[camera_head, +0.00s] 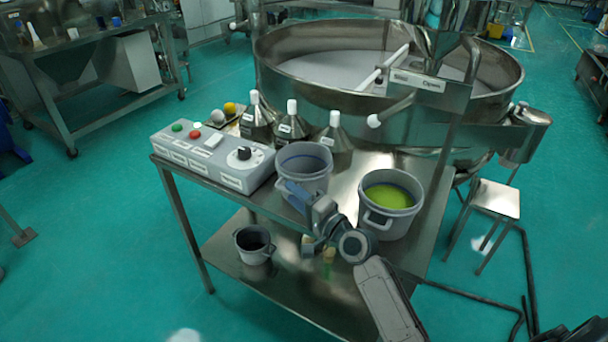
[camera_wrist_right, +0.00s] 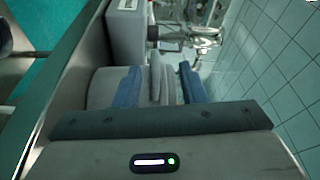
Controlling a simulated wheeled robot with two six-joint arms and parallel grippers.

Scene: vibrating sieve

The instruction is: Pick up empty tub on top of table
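The empty tub (camera_head: 316,184) is a grey, open-topped tub standing upright on the metal table (camera_head: 345,178), right of the control box. My right gripper (camera_head: 292,192) is at the tub's near side, with a blue finger close against its wall. In the right wrist view, the two blue fingers (camera_wrist_right: 160,86) are spread apart. The grey tub (camera_wrist_right: 102,88) lies just beyond them, and a grey upright part, perhaps its handle or rim, shows between them. I cannot tell whether they touch it. My left gripper is not in view.
A second tub (camera_head: 372,222) with yellow-green contents stands close on the right. A control box (camera_head: 215,158) is on the left, and several metal funnel-shaped vessels (camera_head: 334,137) stand behind. A small tub (camera_head: 254,256) is on the lower shelf. The large round sieve (camera_head: 300,97) is beyond the table.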

